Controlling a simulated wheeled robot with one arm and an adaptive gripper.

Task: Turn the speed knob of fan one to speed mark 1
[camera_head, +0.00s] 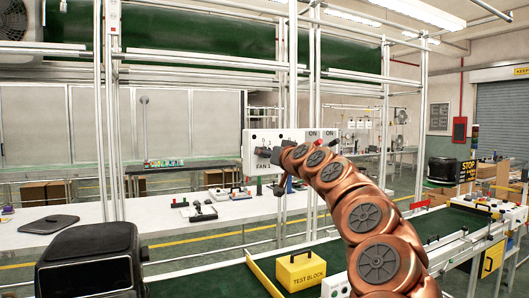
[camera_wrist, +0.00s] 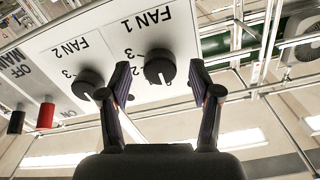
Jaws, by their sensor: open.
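The white control panel (camera_head: 249,140) hangs on the frame in the middle of the head view. The wrist view shows the panel (camera_wrist: 110,30) upside down, with the FAN 1 and FAN 2 labels. The black fan one knob (camera_wrist: 159,69) sits beside number marks. I cannot tell which mark it points at. The fan two knob (camera_wrist: 87,83) is to its left in that view. My gripper (camera_wrist: 160,80) is open, one finger on either side of the fan one knob, with visible gaps. In the head view my gripper (camera_head: 270,155) is at the panel, largely hiding the knobs.
A red switch (camera_wrist: 46,114) and a black switch (camera_wrist: 16,122) stick out of the same panel. Metal posts (camera_head: 290,80) stand close behind it. Below are a white table (camera_head: 130,220), a green conveyor (camera_head: 455,222) and a yellow test block (camera_head: 300,270).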

